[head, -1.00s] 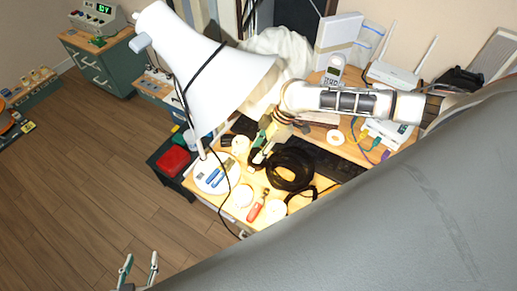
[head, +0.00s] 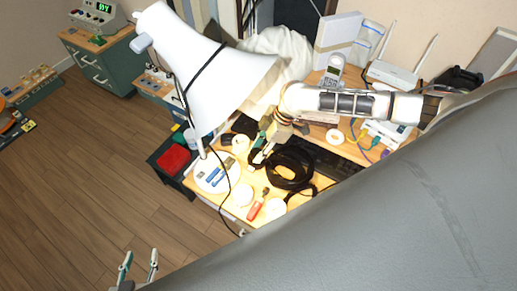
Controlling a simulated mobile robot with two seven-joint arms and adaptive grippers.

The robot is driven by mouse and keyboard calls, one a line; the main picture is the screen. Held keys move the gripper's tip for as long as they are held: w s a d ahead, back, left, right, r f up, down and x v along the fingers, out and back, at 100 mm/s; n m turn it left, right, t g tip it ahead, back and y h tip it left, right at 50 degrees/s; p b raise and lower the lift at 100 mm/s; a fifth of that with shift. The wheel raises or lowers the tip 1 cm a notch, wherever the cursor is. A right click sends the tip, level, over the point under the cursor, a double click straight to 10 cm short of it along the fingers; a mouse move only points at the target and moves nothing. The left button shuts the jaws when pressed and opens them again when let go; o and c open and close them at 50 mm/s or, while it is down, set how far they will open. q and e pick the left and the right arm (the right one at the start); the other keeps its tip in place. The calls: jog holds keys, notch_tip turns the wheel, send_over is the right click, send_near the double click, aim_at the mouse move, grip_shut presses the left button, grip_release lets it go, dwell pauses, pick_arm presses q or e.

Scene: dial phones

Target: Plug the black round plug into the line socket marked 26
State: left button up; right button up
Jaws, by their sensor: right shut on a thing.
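My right gripper (head: 259,155) reaches down over the wooden desk, beside a coil of black cable (head: 290,183). It is shut on a small dark thing that seems to be the black round plug, mostly hidden by the fingers. My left gripper (head: 139,266) is at the bottom left, open and empty, above the floor and well away from the desk. I cannot make out a socket marked 26; no socket labels are readable in the head view.
A large white lamp (head: 210,62) stands over the desk's left part. A cordless phone (head: 333,72), a white router (head: 393,74) and a dark keyboard (head: 335,162) are on the desk. A red screwdriver (head: 257,205) and tape rolls lie at the front.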

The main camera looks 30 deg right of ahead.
jog(key=shift+f, duration=0.3)
jog(key=o, duration=1.1)
jog(key=shift+c, duration=0.2)
jog(key=v, duration=1.2)
